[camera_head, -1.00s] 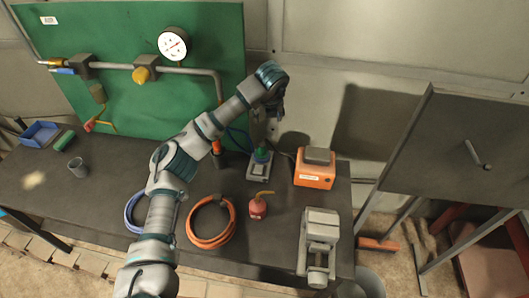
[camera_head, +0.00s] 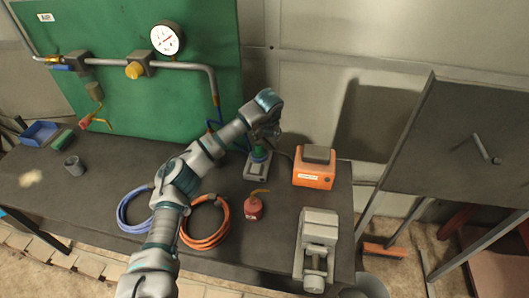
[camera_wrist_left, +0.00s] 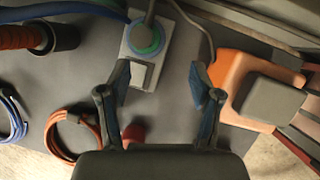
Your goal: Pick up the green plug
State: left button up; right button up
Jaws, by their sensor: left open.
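The green plug (camera_head: 259,153) sits upright on a small grey base plate (camera_head: 257,170) on the dark bench. In the left wrist view it shows as a green and blue round body (camera_wrist_left: 147,38) at top centre, with a grey stem or cable above it. My left gripper (camera_head: 266,136) is just above the plug in the head view and partly covers its top. In the left wrist view the fingers (camera_wrist_left: 160,80) are spread with nothing between them, and the plug lies ahead of them, left of centre. My right gripper is not in view.
An orange box (camera_head: 314,178) with a grey top stands right of the plug. A red oil can (camera_head: 253,209), an orange hose coil (camera_head: 223,231), a blue coil (camera_head: 122,211) and a grey vise (camera_head: 318,236) lie nearer. A green panel with a pipe and gauge (camera_head: 167,39) stands behind.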

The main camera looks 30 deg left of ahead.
aim_at(259, 143)
pick_arm(q)
jog(key=a+f, duration=0.2)
jog(key=f, duration=0.1)
jog(key=w+a+f, duration=0.1)
jog(key=a+f, duration=0.1)
jog(key=a, duration=0.1)
jog(key=shift+f, duration=0.4)
jog(key=f, duration=0.1)
jog(key=w+f, duration=0.1)
jog(key=d+f, duration=0.1)
jog(key=shift+w+f, duration=0.1)
jog(key=shift+w, duration=0.05)
jog(key=shift+w+d+f, duration=0.2)
jog(key=shift+w+f, duration=0.05)
jog(key=shift+f, duration=0.05)
jog(key=shift+s+a, duration=0.1)
jog(key=shift+a, duration=0.2)
jog(key=shift+c, duration=0.4)
jog(key=shift+a, duration=0.4)
jog(key=c, duration=0.8)
jog(key=shift+f, duration=0.1)
grip_shut()
jog(key=shift+d, duration=0.3)
